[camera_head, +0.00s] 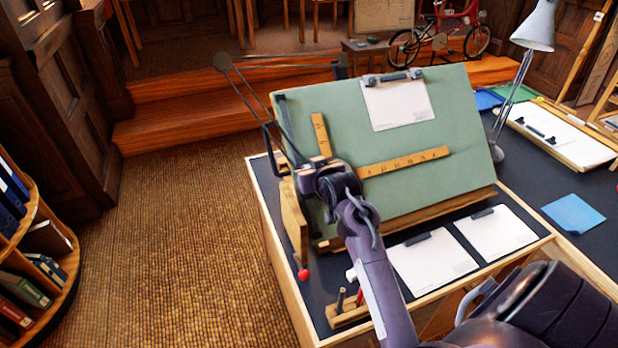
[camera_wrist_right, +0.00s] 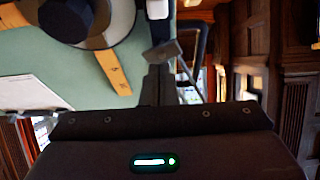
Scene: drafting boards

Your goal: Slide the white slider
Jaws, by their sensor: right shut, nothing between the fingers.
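The green drafting board (camera_head: 400,178) stands tilted on the desk, with wooden rulers (camera_head: 405,162) of its drafting arm lying across it. My right gripper (camera_head: 322,180) is at the board's left edge, left of the rulers. In the right wrist view its fingers (camera_wrist_right: 160,82) are shut and empty. A small grey block (camera_wrist_right: 162,54) shows at the fingertips; I cannot tell whether they touch it. The round drafting head (camera_wrist_right: 100,22) is up and left of them. My left gripper is out of view.
A red ball knob (camera_head: 303,274) sits at the board's lower left. Two clipboards (camera_head: 433,262) lie in front of the board, and one (camera_head: 400,103) is on it. A lamp (camera_head: 535,25) stands at right. The carpet (camera_head: 190,230) left of the desk is clear.

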